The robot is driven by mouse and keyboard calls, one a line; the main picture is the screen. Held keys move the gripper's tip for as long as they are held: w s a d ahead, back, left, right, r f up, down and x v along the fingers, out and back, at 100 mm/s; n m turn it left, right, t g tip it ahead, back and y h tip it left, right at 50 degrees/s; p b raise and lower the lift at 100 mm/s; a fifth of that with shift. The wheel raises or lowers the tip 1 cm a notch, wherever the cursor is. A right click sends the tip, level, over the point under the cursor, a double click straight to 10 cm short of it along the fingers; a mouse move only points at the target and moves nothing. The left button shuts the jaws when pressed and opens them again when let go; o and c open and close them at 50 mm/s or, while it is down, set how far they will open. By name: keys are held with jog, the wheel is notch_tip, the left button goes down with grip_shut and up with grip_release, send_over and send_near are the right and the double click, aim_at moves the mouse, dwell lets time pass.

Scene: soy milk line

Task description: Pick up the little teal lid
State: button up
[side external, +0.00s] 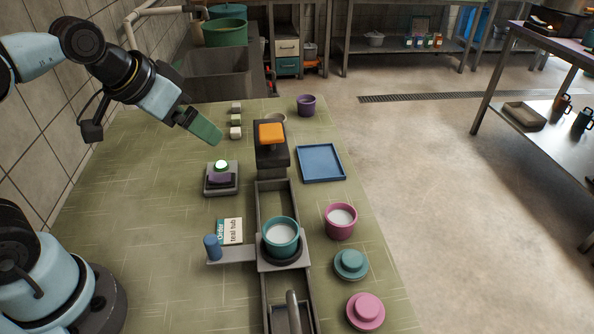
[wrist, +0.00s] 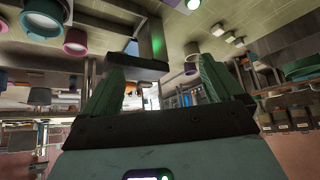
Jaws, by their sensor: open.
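The little teal lid (side external: 351,264) lies on the green table at the right front, knob up, between the pink cup (side external: 341,221) and the pink lid (side external: 365,311). My gripper (side external: 212,136) is high over the back left of the table, far from the teal lid, with nothing held. The wrist view shows its two green fingers apart with an empty gap (wrist: 160,82). I cannot pick out the teal lid for certain in the wrist view.
A teal cup (side external: 281,236) of white liquid sits in a holder on the grey rail. A dark block with an orange top (side external: 271,135) stands at the rail's back. A blue tray (side external: 321,176), a purple cup (side external: 306,105) and a green-lit device (side external: 221,185) are nearby.

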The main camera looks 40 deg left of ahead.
jog(key=w+d+r+m+g+h, duration=0.1)
jog(key=w+d+r+m+g, duration=0.25)
jog(key=d+m, duration=0.5)
jog(key=m+g+y, duration=0.1)
jog(key=m+g, duration=0.2)
jog(key=m, duration=1.1)
send_over(352, 258)
notch_tip(352, 258, down, 4)
jog(key=shift+m+g, duration=0.25)
notch_tip(352, 258, down, 18)
jog(key=shift+f, duration=0.25)
jog(key=shift+c, duration=0.2)
jog(key=c, duration=1.1)
